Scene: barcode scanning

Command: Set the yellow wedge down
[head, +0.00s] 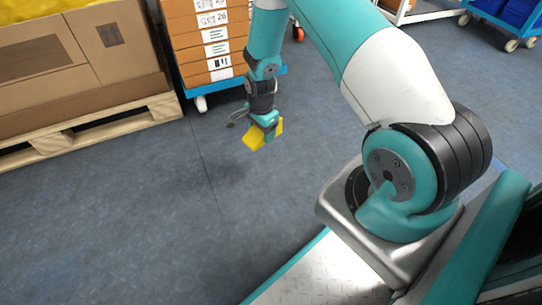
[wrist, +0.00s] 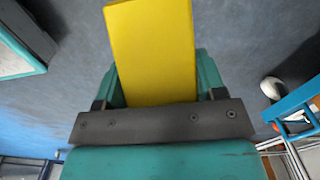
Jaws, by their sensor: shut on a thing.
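The yellow wedge (head: 254,139) is held in my gripper (head: 266,131) in the head view, above the bare floor in front of the cart. In the wrist view the yellow wedge (wrist: 152,50) fills the top middle, standing out from between the two teal fingers of my gripper (wrist: 158,88). The fingers are shut on it, one on each side. The wedge's lower end is hidden behind the grey gripper plate. No surface touches the wedge in either view.
A cart stacked with orange-brown boxes (head: 205,45) stands just behind my gripper. A wooden pallet (head: 95,128) with large cardboard boxes (head: 75,60) is at the left. Blue-grey floor (head: 130,220) is clear in front. A blue cart frame (wrist: 300,98) shows at the right of the wrist view.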

